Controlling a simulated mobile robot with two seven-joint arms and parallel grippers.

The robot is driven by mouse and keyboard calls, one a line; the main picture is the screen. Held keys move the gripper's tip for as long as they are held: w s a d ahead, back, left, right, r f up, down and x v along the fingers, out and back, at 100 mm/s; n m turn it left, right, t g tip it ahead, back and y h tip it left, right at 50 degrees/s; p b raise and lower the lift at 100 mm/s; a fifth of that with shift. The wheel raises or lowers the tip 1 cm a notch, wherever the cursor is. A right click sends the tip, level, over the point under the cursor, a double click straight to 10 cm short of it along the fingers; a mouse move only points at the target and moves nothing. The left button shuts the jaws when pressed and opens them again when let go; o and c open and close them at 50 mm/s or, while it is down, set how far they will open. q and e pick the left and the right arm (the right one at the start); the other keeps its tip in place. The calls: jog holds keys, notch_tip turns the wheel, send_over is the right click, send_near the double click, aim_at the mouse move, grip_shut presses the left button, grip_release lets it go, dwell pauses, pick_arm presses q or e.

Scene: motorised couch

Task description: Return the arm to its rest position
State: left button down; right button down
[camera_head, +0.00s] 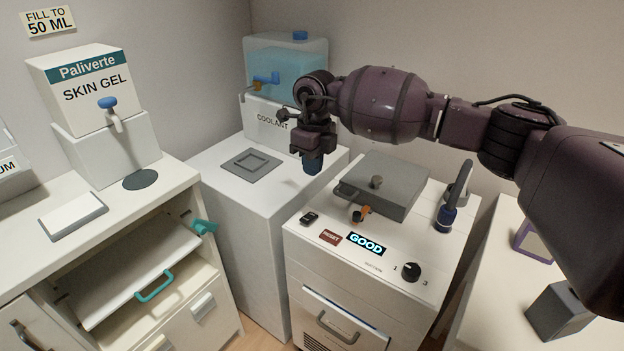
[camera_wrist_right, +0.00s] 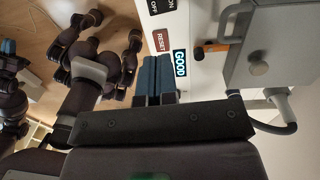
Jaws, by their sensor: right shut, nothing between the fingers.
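My right arm comes in from the right in the head view and reaches across above the white machine. My right gripper (camera_head: 313,163) points down, shut and empty, in front of the coolant tank and above the gap between the two cabinets. In the right wrist view its blue fingers (camera_wrist_right: 152,78) are together, with nothing between them. At the left edge of that view, blue fingertips (camera_wrist_right: 8,50) among dark parts of my body look like my left gripper. They are cut off, so its opening is unclear.
A coolant tank (camera_head: 286,75) stands behind. A skin gel dispenser (camera_head: 92,90) is at left, above an open drawer (camera_head: 130,275). A dark box (camera_head: 558,312) sits right.

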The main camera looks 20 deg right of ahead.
jog(key=shift+r, duration=0.4)
